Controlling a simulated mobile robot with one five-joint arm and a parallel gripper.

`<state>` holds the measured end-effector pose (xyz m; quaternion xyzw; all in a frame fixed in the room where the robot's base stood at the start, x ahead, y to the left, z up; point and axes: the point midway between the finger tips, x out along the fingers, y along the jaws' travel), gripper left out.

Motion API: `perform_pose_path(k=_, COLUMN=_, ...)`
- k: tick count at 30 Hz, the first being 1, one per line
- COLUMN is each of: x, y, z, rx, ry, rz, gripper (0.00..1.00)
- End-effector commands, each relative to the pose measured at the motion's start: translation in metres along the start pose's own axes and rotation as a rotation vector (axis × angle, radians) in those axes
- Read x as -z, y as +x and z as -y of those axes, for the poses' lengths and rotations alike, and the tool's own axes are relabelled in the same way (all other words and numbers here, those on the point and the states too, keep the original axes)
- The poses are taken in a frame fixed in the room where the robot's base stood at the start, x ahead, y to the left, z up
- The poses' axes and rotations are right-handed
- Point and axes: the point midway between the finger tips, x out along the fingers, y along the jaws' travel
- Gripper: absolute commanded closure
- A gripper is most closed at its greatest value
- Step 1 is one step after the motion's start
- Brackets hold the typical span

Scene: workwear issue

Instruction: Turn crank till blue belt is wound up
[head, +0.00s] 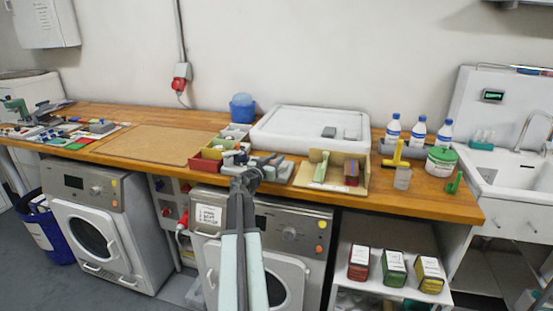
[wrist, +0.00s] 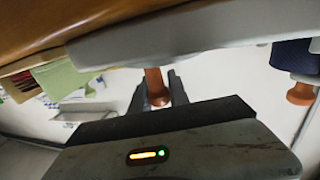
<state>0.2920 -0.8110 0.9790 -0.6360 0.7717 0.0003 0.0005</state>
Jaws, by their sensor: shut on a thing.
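My gripper (head: 246,177) is at the front edge of the wooden worktop, by a small grey device (head: 283,170). In the wrist view my gripper (wrist: 157,95) has its fingers on either side of an orange-brown knob (wrist: 155,84), shut on it; I take this as the crank handle. A pale grey part (wrist: 200,38) lies behind the knob. At the right edge of the wrist view is a dark blue piece (wrist: 292,54), probably the blue belt, with a second orange-brown knob (wrist: 300,94) beside it. How much belt is wound cannot be told.
Red and green bins (head: 207,158) stand left of the device. A cardboard stand (head: 333,181) with a green item is to its right, and a white tray (head: 262,136) is behind. A cutting board (head: 150,143) lies farther left. Washing machines (head: 100,225) are below the worktop.

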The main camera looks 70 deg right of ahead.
Motion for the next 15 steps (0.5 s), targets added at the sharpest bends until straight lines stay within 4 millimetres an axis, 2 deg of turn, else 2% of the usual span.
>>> perform_pose_path(k=3, x=0.0, y=-0.001, z=-0.005, rx=0.097, ry=0.001, rz=0.001, gripper=1.0)
perform_pose_path(k=15, x=0.0, y=0.009, z=-0.005, rx=0.45, ry=0.0, rz=0.0, gripper=1.0)
